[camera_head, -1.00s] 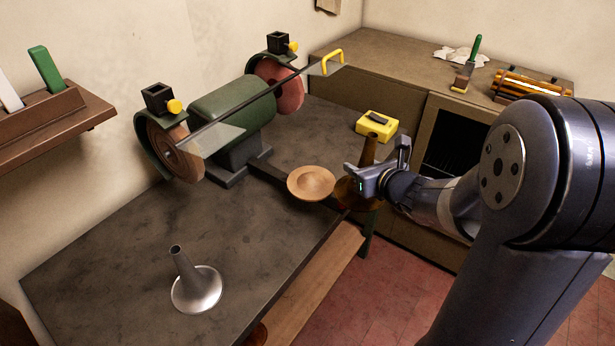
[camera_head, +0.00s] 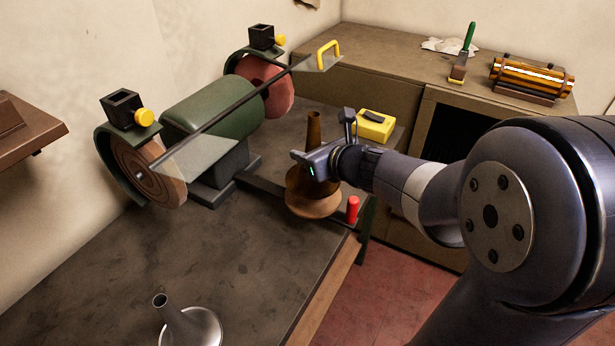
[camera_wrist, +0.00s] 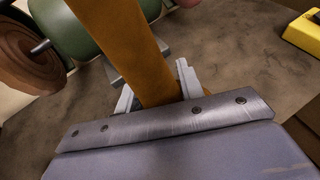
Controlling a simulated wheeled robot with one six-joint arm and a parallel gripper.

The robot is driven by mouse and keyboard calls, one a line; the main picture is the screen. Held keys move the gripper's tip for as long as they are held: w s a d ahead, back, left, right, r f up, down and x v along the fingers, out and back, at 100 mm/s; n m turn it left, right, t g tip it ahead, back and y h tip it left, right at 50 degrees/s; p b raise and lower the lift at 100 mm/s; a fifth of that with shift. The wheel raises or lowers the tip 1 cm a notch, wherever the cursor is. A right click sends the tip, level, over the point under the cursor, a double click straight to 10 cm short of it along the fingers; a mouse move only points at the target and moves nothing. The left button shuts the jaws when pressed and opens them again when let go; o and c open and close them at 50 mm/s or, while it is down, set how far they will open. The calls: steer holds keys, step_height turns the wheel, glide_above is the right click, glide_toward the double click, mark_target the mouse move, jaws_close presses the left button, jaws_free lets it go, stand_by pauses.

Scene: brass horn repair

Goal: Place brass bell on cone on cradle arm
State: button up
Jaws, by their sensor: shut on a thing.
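The brass bell (camera_head: 314,130) is upright, narrow tube up and flared end down. My gripper (camera_head: 313,160) is shut on its tube. In the wrist view the brass tube (camera_wrist: 130,50) passes between the two fingers (camera_wrist: 155,92). The flare hides most of the round wooden cone piece (camera_head: 320,209), whose lighter lower edge seems to show beneath it. I cannot tell whether the bell touches the cone. The dark cradle arm (camera_head: 262,188) runs from the polisher's base toward the cone.
A green polishing machine (camera_head: 212,110) with two wheels stands behind left. A red handle (camera_head: 352,209) is just right of the bell, and a yellow box (camera_head: 376,126) is behind. A silver bell (camera_head: 195,328) stands at the front. The dark bench (camera_head: 215,255) between is clear.

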steer(key=shift+f+b, duration=0.65)
steer(key=shift+f, duration=1.7)
steer(key=shift+f, duration=0.2)
steer(key=o, duration=1.1)
steer(key=shift+r, duration=0.1)
steer(key=shift+r, duration=0.15)
steer(key=p+v, duration=0.1)
steer(key=v, duration=1.1)
